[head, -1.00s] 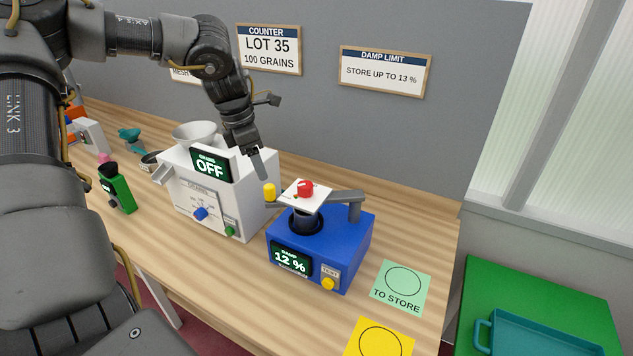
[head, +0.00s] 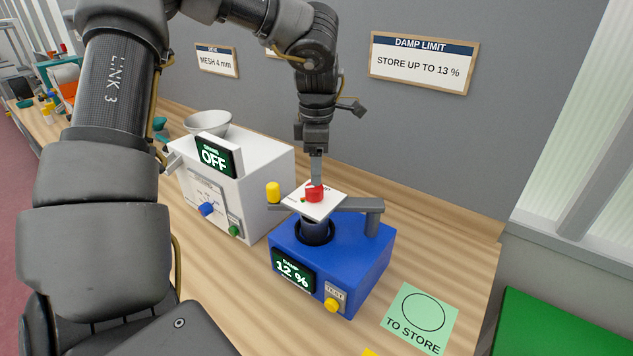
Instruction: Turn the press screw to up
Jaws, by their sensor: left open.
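The blue damp meter (head: 350,262) stands on the bench, its screen (head: 293,271) reading "DAMP 12 %". Above its dark round cup (head: 316,230) is the press screw, with a white plate (head: 325,208) and a red knob (head: 314,194) on top. A grey arm on a post (head: 373,216) reaches over the cup. My left gripper (head: 316,182) points down with its fingertips at the red knob; I cannot tell if they touch it. It is open, though the gap between its fingers hardly shows. The marks on the plate are too small to read. My right gripper is not in view.
A yellow knob (head: 273,192) sticks up at the left end of the grey arm. The white grain counter (head: 262,182) reading "OFF" stands close on the left. A green "TO STORE" card (head: 421,318) lies to the right. The bench behind the meter is clear.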

